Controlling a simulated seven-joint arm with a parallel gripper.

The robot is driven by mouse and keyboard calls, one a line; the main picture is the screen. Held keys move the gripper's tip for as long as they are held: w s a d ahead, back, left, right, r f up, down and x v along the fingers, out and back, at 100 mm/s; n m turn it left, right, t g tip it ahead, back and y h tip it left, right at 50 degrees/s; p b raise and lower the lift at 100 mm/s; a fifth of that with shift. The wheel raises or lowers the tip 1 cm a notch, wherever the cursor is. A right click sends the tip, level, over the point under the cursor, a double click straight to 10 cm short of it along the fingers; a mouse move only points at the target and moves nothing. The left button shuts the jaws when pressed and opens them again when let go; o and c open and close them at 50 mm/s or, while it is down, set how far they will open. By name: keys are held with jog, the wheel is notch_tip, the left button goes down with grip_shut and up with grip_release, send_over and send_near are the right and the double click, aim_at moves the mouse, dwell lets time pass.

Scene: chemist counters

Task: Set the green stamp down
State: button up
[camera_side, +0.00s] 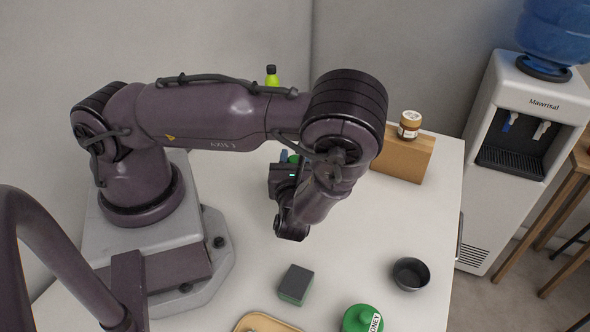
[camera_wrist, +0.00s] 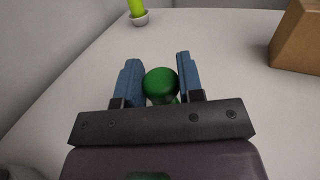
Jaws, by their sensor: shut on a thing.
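The green stamp shows in the wrist view as a round dark-green knob (camera_wrist: 160,84) between the two blue fingers of my gripper (camera_wrist: 157,82). My gripper is shut on it. The lower part of the stamp is hidden in the wrist view. In the side view, a small green bit of the stamp (camera_side: 293,158) and a blue fingertip (camera_side: 283,155) peek out behind my wrist, over the far part of the white counter (camera_side: 350,225). I cannot tell whether the stamp's base touches the counter.
A wooden block (camera_side: 403,158) with a small jar (camera_side: 409,125) on it stands at the back right. A dark sponge (camera_side: 296,283), grey bowl (camera_side: 410,274), green-lidded jar (camera_side: 360,318) and tan tray (camera_side: 262,323) are nearer the front.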

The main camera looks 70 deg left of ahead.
jog(key=shift+f, duration=1.25)
jog(key=shift+f, duration=0.15)
jog(key=o, duration=0.9)
jog(key=shift+o, duration=0.2)
